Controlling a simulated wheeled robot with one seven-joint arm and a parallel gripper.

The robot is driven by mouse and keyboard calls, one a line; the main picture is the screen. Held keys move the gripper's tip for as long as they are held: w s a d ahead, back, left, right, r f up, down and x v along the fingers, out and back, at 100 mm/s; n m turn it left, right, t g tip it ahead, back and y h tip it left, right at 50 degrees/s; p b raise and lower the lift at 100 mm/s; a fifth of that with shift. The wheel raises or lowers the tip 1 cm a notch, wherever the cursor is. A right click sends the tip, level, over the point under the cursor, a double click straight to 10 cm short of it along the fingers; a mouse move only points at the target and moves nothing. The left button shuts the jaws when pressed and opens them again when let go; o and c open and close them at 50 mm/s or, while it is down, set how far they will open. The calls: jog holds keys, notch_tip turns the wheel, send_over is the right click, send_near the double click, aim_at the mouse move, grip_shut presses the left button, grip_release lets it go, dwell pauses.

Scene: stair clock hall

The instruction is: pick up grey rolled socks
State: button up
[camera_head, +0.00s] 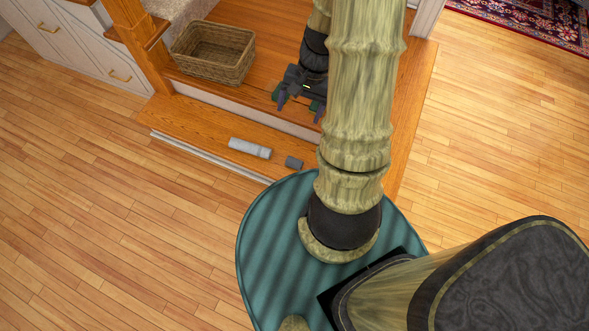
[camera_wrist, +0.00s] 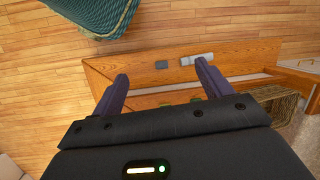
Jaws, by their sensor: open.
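A small dark grey roll (camera_head: 293,162), which looks like the grey rolled socks, lies on the lower wooden step (camera_head: 190,122) near its front edge. In the wrist view the roll (camera_wrist: 162,65) shows beyond and between my fingertips. A longer light grey cylinder-like object (camera_head: 249,148) lies on its side just left of the roll; it also shows in the wrist view (camera_wrist: 197,59). My gripper (camera_head: 299,109) is open and empty, above the steps and farther back than the roll. Its fingers (camera_wrist: 161,72) are apart and touch neither object.
A wicker basket (camera_head: 213,52) stands on the upper step, left of my gripper. Small green items (camera_wrist: 165,103) lie on that step, partly hidden by my gripper. A wooden newel post (camera_head: 140,40) and white drawers (camera_head: 75,40) stand at the left. Floor at left is clear.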

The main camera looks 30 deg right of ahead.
jog(key=s+d+f+m+t+y+b, duration=0.1)
jog(key=d+f+m+t+y+b, duration=0.25)
jog(key=f+b, duration=0.85)
jog(key=d+f+m+y+b, duration=0.2)
jog(key=d+f+m+b, duration=0.3)
jog(key=f, duration=1.3)
jog(key=m+t+b, duration=0.8)
jog(key=m+b, duration=0.3)
jog(key=b, duration=0.3)
send_near(302, 165)
jog(key=shift+h, duration=0.45)
jog(key=v, duration=0.5)
jog(key=shift+s, duration=0.15)
jog(key=shift+d+m, duration=0.15)
jog(key=shift+m, duration=0.1)
jog(key=b+x, duration=0.6)
jog(key=x, duration=0.5)
jog(key=shift+a+f, duration=0.25)
jog(key=shift+w+a+r, duration=0.1)
jog(key=shift+w+a, duration=0.05)
jog(key=shift+w, duration=0.3)
